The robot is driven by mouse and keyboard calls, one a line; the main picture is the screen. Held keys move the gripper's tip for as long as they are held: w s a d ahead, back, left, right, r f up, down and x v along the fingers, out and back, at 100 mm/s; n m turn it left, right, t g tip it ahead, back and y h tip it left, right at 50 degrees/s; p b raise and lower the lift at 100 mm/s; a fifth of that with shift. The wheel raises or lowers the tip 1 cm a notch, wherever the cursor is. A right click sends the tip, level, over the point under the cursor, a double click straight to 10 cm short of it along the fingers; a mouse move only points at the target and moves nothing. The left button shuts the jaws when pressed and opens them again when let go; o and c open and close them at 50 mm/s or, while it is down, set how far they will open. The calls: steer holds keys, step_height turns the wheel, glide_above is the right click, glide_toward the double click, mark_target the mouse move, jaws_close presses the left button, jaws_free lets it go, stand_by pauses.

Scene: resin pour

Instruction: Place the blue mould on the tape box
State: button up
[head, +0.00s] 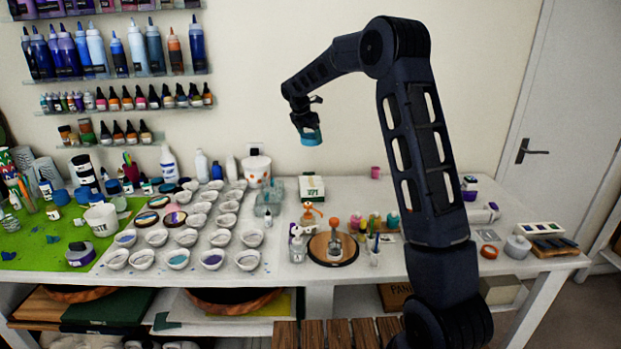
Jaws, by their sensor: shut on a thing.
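My gripper (306,126) is shut on the blue mould (311,139), a small teal-blue piece at its lower end. The mould hangs in the air in front of the wall, well above the table. The box that looks like the tape box (312,189), white and green with dark lettering too small to read surely, stands at the back of the table. In the picture it is almost straight below the mould, with a clear gap between them. Its top looks bare. The fingertips are small and partly hidden by the mould.
Many small white cups (198,208) fill the table's left middle. A round wooden board (325,260), small bottles (375,222) and an orange-topped figure (311,213) stand in front.

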mark_target(313, 181)
step_height(313, 181, down, 17)
steer(key=shift+f, duration=0.1)
stand_by(0.5)
steer(key=shift+f, duration=0.1)
steer(key=o, duration=1)
